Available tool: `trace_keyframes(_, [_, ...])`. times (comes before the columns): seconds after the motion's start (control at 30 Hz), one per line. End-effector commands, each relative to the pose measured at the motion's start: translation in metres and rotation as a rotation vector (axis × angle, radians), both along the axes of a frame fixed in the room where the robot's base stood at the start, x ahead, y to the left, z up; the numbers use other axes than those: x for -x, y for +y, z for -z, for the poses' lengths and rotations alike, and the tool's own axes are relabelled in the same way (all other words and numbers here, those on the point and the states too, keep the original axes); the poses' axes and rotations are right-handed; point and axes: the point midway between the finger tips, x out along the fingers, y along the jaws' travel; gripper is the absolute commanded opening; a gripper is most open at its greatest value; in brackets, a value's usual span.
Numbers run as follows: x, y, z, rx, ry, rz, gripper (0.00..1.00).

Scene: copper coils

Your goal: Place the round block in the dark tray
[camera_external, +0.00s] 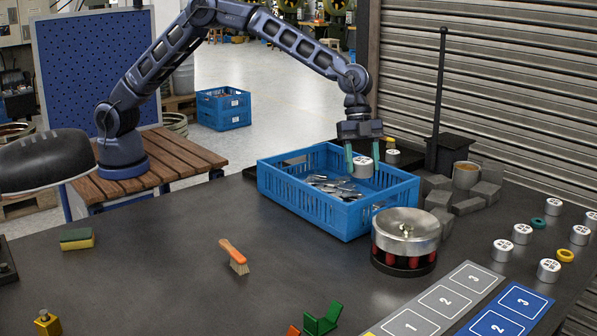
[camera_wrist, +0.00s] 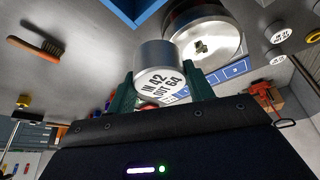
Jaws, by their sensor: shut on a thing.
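My gripper (camera_external: 363,160) has its teal fingers shut on a white round block (camera_external: 362,170). The block hangs upright over the right part of the blue crate (camera_external: 300,205), above loose metal pieces. In the wrist view the block (camera_wrist: 158,72) sits between the fingers (camera_wrist: 163,92), and its label reads "IN 42 OUT 64".
A round metal drum (camera_external: 406,228) stands right of the crate. Grey blocks (camera_external: 467,206) and a black post (camera_external: 438,100) stand behind it. Several white cylinders (camera_external: 522,233) and coloured rings are at the right. A brush (camera_external: 234,256) lies on the open table.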

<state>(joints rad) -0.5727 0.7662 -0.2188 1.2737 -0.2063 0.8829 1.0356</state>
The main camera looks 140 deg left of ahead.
Motion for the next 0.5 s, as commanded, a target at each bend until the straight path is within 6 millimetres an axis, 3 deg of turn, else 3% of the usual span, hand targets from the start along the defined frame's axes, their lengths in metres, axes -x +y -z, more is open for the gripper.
trace_keyframes(0.03, [0.008,0.024,-0.001,0.0,-0.001,-0.031,0.23])
trace_keyframes(0.1, [0.019,0.053,-0.001,0.0,-0.001,-0.069,0.23])
trace_keyframes(0.5, [0.1,0.21,-0.003,0.0,-0.001,-0.282,0.23])
